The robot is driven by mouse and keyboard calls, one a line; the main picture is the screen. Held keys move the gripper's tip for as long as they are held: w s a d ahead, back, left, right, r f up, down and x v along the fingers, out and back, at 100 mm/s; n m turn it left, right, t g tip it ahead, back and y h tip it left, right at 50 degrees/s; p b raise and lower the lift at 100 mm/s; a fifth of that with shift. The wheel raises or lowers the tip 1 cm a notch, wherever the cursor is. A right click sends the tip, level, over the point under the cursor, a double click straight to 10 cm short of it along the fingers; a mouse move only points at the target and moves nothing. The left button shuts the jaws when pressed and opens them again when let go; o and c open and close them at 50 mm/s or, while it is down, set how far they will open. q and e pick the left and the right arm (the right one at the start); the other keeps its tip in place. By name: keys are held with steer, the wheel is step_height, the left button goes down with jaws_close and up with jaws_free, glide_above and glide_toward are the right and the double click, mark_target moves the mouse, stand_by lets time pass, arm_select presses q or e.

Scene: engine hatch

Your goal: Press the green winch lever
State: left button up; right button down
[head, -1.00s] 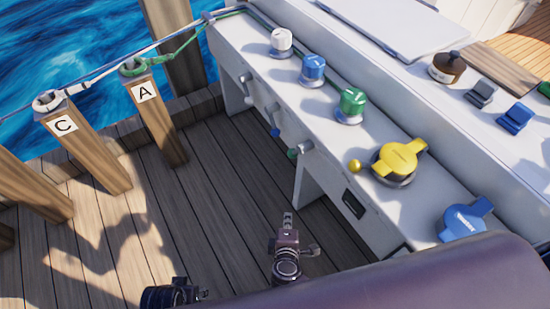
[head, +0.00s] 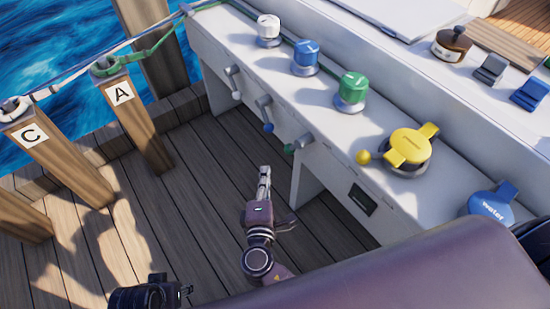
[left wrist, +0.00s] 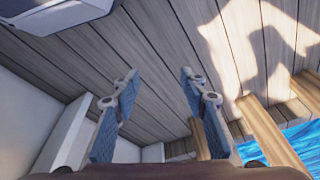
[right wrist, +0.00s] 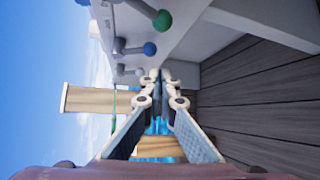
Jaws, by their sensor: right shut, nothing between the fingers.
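The green-knobbed lever (head: 289,149) sticks out from the front face of the white console, third in a row after a white-knobbed one and a blue-knobbed one (head: 268,127). Its green ball also shows at the top of the right wrist view (right wrist: 162,21). The green winch (head: 351,92) stands on the console top above it. My right gripper (head: 265,172) is shut and empty, in front of and below the green lever, apart from it. In the right wrist view its fingertips (right wrist: 161,76) are together. My left gripper (left wrist: 158,76) is open and empty over the deck.
A yellow winch (head: 410,148) with a yellow ball knob sits to the right of the green lever. Posts A (head: 138,125) and C (head: 48,160) carry ropes at the left. The wooden deck in front of the console is clear.

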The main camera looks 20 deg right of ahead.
mark_target(293, 147)
steer(key=x, duration=1)
arm_select(q)
steer(key=shift+f, duration=0.65)
arm_select(e)
steer(key=shift+s+d+r, duration=0.2)
steer(key=shift+s+d, duration=0.45)
steer(key=shift+d, duration=0.15)
steer(key=shift+s+d+r, duration=0.15)
steer(key=shift+s+d, duration=0.5)
steer(key=shift+d, duration=0.15)
arm_select(q)
steer(key=shift+s+p, duration=0.1)
steer(key=shift+p, duration=0.2)
